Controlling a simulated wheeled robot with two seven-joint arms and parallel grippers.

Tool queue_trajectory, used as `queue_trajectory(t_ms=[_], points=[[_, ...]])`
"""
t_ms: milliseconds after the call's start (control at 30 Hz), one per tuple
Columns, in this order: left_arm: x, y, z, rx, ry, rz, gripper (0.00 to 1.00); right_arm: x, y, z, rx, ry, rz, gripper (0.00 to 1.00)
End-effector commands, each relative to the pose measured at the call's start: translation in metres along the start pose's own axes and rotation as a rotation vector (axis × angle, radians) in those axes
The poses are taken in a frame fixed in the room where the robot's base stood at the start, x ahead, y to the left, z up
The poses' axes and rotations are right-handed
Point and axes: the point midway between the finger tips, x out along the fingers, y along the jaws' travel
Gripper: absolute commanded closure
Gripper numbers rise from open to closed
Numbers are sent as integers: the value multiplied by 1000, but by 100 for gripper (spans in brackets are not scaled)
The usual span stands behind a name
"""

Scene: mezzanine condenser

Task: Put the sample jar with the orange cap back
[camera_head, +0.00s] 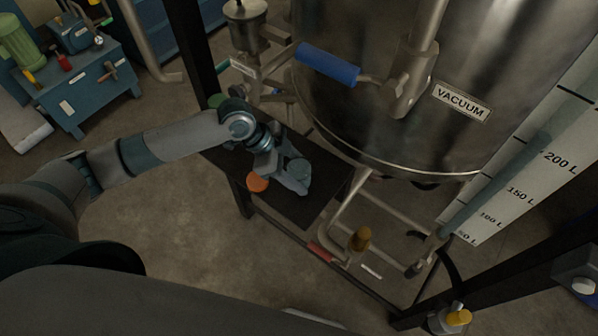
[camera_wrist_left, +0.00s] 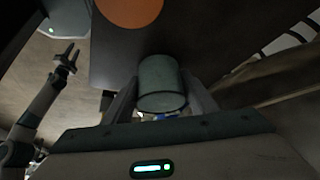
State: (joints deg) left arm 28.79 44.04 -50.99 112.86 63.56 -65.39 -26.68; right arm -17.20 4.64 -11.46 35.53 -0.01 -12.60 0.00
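My left gripper (camera_head: 283,172) is over the dark shelf below the vessel. In the left wrist view its two fingers (camera_wrist_left: 162,92) stand on both sides of a grey-green cylinder (camera_wrist_left: 161,82) and appear shut on it. I cannot see an orange cap on this cylinder. A round orange disc (camera_head: 257,183) shows at the shelf's near-left edge, beside the gripper. It also shows at the top of the left wrist view (camera_wrist_left: 130,11); I cannot tell whether it is a cap or a flat marker. My right gripper (camera_wrist_left: 68,60) shows small and open in the left wrist view.
The dark shelf (camera_head: 304,211) has bare room toward its near end. A steel vessel (camera_head: 385,105) with a blue-handled lever (camera_head: 328,64) rises close behind it. A blue bench (camera_head: 75,92) stands at the upper left.

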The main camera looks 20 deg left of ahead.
Motion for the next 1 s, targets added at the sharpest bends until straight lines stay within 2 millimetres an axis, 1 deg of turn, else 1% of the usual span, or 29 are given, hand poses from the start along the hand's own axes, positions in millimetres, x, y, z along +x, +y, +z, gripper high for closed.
queue_trajectory(t_ms=[33,67,367,467,533,667,1000], points=[[0,0,0,0,0,0,36,0,0,0,0,0,0,69],[0,0,0,0,0,0,29,0,0,0,0,0,0,69],[-1,0,0,0,0,0,29,0,0,0,0,0,0,69],[-3,0,-2,0,1,0,29,-1,0,0,0,0,0,69],[-6,-1,-1,0,1,-1,29,2,0,0,0,0,0,69],[-19,-1,0,2,-1,-2,29,8,0,1,0,-1,0,69],[-65,-1,0,1,0,-2,29,22,-1,2,0,0,0,69]])
